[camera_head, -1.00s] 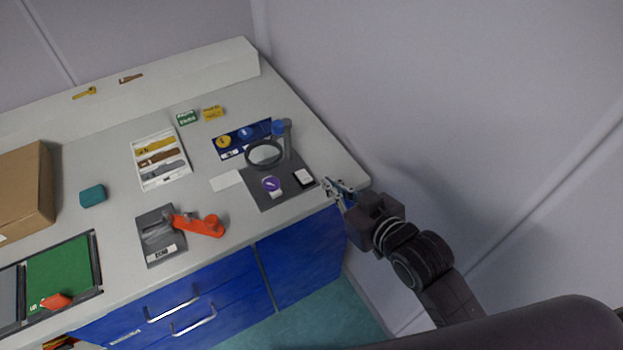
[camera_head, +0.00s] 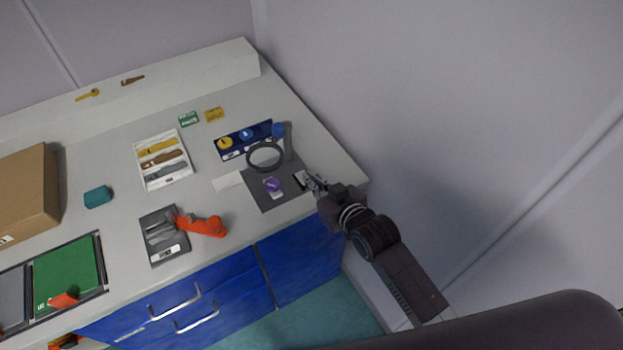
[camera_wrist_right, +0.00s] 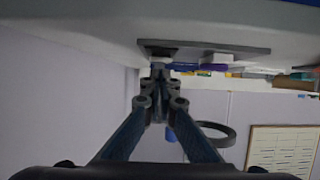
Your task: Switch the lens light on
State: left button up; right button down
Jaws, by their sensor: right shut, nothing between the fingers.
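The magnifier lens (camera_head: 265,157) is a dark ring on a grey stand post with a blue joint, at the back of a dark grey mat (camera_head: 259,196). A small white-and-dark switch (camera_head: 300,179) sits at the mat's right side, partly covered by my right gripper (camera_head: 313,183). The right gripper is shut and empty, its tips at or just beside the switch; I cannot tell whether they touch. In the right wrist view, which is upside down, the closed fingertips (camera_wrist_right: 160,70) meet a pale piece at the mat's edge. No lit lens is visible. My left gripper is not in view.
A purple round item (camera_head: 272,185) lies on the mat under the lens. An orange tool (camera_head: 207,226) lies on a grey tray to the left. The wall is close on the right.

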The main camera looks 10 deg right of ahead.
jog(key=shift+f, duration=0.35)
jog(key=shift+s+f+t+b, duration=0.15)
jog(key=shift+f+t+b, duration=0.15)
jog(key=shift+f+b, duration=0.65)
jog(key=shift+r, duration=0.55)
jog(key=shift+r+p, duration=0.8)
jog(key=shift+p, duration=0.1)
